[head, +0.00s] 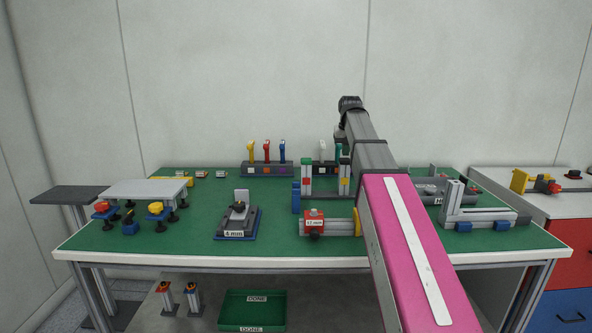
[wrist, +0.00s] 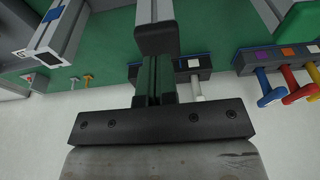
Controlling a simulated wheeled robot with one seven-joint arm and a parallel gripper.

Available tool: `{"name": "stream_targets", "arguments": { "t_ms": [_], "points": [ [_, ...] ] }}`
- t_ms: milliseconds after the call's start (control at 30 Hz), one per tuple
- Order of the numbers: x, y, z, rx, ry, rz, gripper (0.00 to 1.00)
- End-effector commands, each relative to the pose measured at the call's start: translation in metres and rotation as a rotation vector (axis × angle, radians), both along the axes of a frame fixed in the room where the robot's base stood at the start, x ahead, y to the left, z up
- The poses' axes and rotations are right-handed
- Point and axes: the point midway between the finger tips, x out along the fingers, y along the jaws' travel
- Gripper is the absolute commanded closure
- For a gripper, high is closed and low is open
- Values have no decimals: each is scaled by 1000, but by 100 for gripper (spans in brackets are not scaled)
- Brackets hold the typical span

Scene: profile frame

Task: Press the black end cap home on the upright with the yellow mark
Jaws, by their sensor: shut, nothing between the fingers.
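The upright with the yellow mark (head: 344,181) is the right post of a small frame, partly beside my arm in the head view. The black end cap (wrist: 156,40) sits on top of a grey upright (wrist: 155,10) in the wrist view; it also shows dark in the head view (head: 344,160). My gripper (wrist: 157,58) is shut and empty, its fingertips close against the cap; contact is not certain. In the head view my arm hides most of the gripper. Whether a gap remains under the cap cannot be told.
The frame's left upright has a green cap (head: 306,161). A rack (head: 265,169) with coloured-handled tools stands behind it.

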Motion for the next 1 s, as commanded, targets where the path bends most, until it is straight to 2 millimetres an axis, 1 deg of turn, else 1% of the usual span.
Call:
{"name": "stream_targets", "arguments": {
  "t_ms": [1000],
  "points": [
    [0, 0, -13, 0, -1, 0, 100]
  ]
}}
